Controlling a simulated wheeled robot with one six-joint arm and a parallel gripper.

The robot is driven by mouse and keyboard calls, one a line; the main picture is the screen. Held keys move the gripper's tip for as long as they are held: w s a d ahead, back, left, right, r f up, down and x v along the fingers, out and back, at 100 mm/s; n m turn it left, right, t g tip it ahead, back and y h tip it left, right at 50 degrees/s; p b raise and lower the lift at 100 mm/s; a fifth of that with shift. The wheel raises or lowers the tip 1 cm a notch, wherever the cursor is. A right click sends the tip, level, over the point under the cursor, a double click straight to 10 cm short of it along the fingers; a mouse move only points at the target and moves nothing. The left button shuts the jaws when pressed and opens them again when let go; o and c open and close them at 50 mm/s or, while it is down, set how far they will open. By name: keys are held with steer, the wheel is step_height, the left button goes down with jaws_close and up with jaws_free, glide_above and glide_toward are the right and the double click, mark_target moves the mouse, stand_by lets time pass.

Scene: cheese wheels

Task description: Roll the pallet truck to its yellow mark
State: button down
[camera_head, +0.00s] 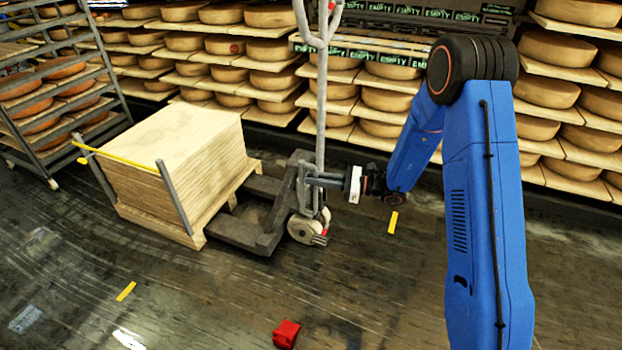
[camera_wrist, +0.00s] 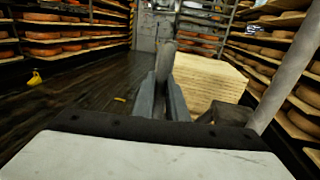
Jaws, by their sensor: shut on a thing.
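The grey pallet truck (camera_head: 253,232) stands on the dark floor, with its tall handle (camera_head: 321,95) upright. Its forks reach left under a wooden pallet stacked with pale boards (camera_head: 178,150). My gripper (camera_head: 310,180) is shut on a grey upright part of the truck, low beside the handle. In the wrist view a grey post (camera_wrist: 165,62) stands between the fingers, and the handle (camera_wrist: 290,75) rises at the right. One yellow floor mark (camera_head: 393,222) lies right of the truck, another (camera_head: 126,291) at the lower left. Which is the truck's mark I cannot tell.
Shelves of cheese wheels (camera_head: 270,80) line the back wall close behind the truck. A wheeled rack (camera_head: 55,100) stands at the left. A red object (camera_head: 286,333) lies on the floor in front. The floor at the lower left is mostly clear.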

steer(key=s+d, duration=0.4)
steer(key=d, duration=0.7)
steer(key=s+d, duration=0.4)
steer(key=d, duration=0.6)
steer(key=shift+d, duration=0.35)
steer(key=shift+s, duration=0.15)
steer(key=c, duration=1.8)
jaws_free()
steer(key=shift+o, duration=0.2)
steer(key=s+d, duration=0.2)
steer(key=d, duration=1.5)
steer(key=shift+s, duration=0.25)
steer(key=shift+d, duration=0.1)
